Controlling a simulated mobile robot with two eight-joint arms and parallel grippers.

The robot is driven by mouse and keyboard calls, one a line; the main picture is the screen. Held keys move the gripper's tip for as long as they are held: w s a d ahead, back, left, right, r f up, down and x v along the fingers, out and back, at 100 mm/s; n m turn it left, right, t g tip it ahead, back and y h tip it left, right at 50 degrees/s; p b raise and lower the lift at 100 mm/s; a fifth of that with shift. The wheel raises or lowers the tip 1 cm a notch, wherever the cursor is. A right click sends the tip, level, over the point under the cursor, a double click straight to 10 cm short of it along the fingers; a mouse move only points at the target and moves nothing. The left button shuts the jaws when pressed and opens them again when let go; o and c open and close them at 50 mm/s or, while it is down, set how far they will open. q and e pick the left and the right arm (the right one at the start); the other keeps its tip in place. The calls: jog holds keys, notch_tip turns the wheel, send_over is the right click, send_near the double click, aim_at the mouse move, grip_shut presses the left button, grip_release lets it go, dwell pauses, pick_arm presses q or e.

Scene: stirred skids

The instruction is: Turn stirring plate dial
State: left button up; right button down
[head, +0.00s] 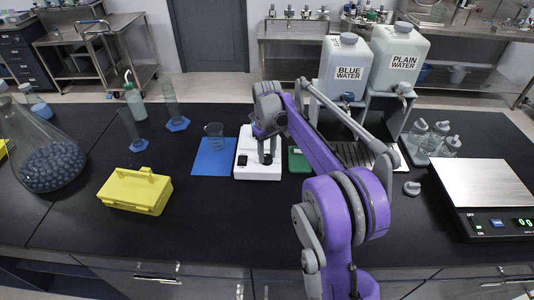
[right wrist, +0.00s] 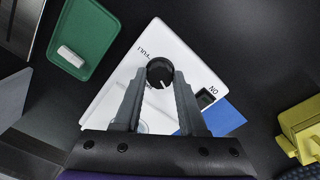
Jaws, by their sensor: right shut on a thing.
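The white stirring plate (head: 257,173) stands on the black bench in the middle of the head view. In the right wrist view the plate (right wrist: 118,100) shows a black round dial (right wrist: 158,66) with a white pointer mark, and a black switch (right wrist: 206,98) marked ON. My right gripper (head: 266,157) reaches down over the plate from above. In the right wrist view its two grey fingers (right wrist: 160,78) are shut on the dial, one on each side. The fingers hide part of the plate. My left gripper is not in view.
A blue mat (head: 211,166) with a beaker (head: 213,130) lies left of the plate. A green tray (right wrist: 92,22) holding a small white bar (right wrist: 70,56) lies on its other side. A yellow box (head: 135,190), water tanks (head: 345,66) and a scale (head: 488,183) stand farther off.

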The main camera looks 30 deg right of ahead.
aim_at(267, 157)
jog(key=n, duration=0.6)
jog(key=shift+n, duration=0.3)
dwell(0.4)
jog(key=shift+c, duration=2.3)
grip_release()
notch_tip(267, 157, up, 11)
jog(key=shift+p, duration=0.45)
jog(key=shift+f, duration=0.1)
